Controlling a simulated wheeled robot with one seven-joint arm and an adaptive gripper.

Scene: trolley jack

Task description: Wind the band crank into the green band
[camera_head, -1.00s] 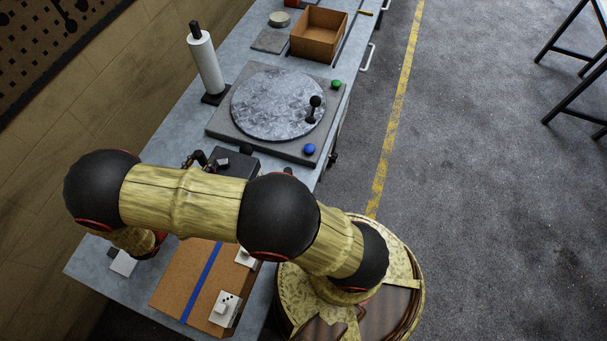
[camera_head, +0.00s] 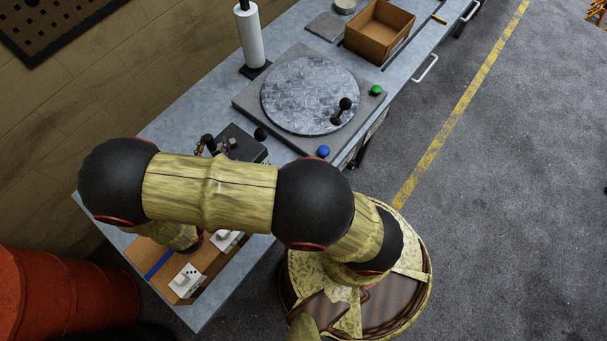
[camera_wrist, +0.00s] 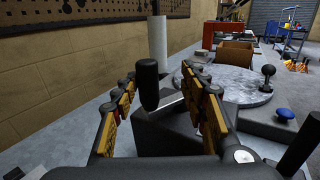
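The band crank's black upright grip (camera_wrist: 147,84) stands between the two fingers of my gripper (camera_wrist: 161,82) in the wrist view. A metal crank bar (camera_wrist: 172,101) runs from near the grip toward a dark grey box (camera_wrist: 170,128). The fingers are apart, with a gap on both sides of the grip, so my gripper is open around it. In the head view the dark box (camera_head: 243,143) sits on the bench beyond my arm, which hides most of my gripper. I cannot make out a green band in either view.
A round metal turntable (camera_head: 300,95) with a black knob (camera_head: 345,103), a green button (camera_head: 377,90) and a blue button (camera_head: 323,151) lies past the box. A paper roll (camera_head: 249,36) and open carton (camera_head: 378,30) stand further back. A red barrel (camera_head: 45,295) is lower left.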

